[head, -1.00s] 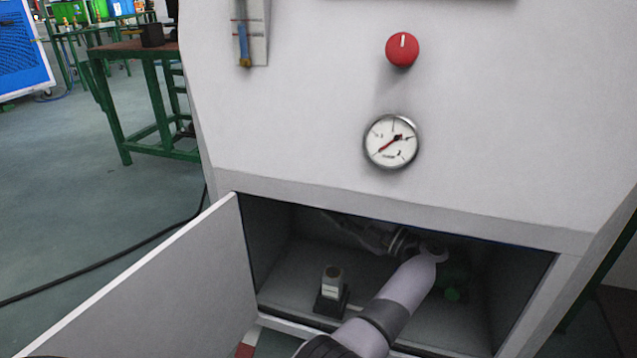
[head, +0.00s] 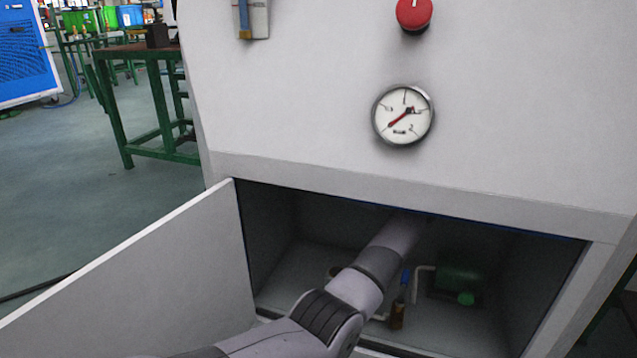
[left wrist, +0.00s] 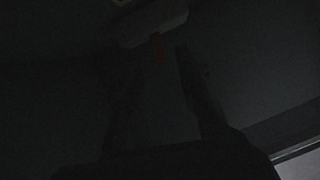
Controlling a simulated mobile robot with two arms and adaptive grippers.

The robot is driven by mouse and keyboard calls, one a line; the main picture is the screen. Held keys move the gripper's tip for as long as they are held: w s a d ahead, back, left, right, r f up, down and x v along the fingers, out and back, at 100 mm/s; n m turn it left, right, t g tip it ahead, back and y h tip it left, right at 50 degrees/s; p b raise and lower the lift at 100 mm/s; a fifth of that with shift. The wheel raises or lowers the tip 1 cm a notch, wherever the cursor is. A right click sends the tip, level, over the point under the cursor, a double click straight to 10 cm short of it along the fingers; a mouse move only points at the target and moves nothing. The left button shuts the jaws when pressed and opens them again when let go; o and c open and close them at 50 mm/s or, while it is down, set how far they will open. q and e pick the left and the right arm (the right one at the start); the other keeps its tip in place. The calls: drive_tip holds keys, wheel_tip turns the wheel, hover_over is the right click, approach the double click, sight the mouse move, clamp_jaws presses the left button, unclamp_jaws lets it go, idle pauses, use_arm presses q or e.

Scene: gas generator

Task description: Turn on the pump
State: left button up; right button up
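A green motor-like unit (head: 460,280), which looks like the pump, sits on the cabinet floor at the right, with a pale pipe beside it. My left arm reaches into the open cabinet, and the head view does not show its gripper, hidden behind the cabinet's upper edge. In the very dark left wrist view, my left gripper (left wrist: 158,85) appears open, its fingers faint and apart. Beyond the fingertips is a pale housing (left wrist: 152,22) with a small orange-red piece (left wrist: 158,48) hanging below it. No contact with it is visible. My right gripper is not in view.
The cabinet door (head: 140,275) stands open on the left. A red knob (head: 414,14) and a round gauge (head: 402,114) are on the front panel above. A small brown fitting with a blue handle (head: 405,277) stands near my arm. The cabinet's upper edge is close above my arm.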

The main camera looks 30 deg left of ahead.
use_arm(q)
drive_tip(key=shift+w+a+f+b, duration=0.15)
drive_tip(key=shift+a+b, duration=0.35)
drive_tip(key=shift+a, duration=0.7)
drive_tip(key=shift+w+a+f+b, duration=0.1)
drive_tip(key=shift+w+a+b, duration=0.3)
drive_tip(key=shift+a, duration=0.75)
drive_tip(key=shift+s+r, duration=0.1)
drive_tip(key=shift+s, duration=0.1)
clamp_jaws()
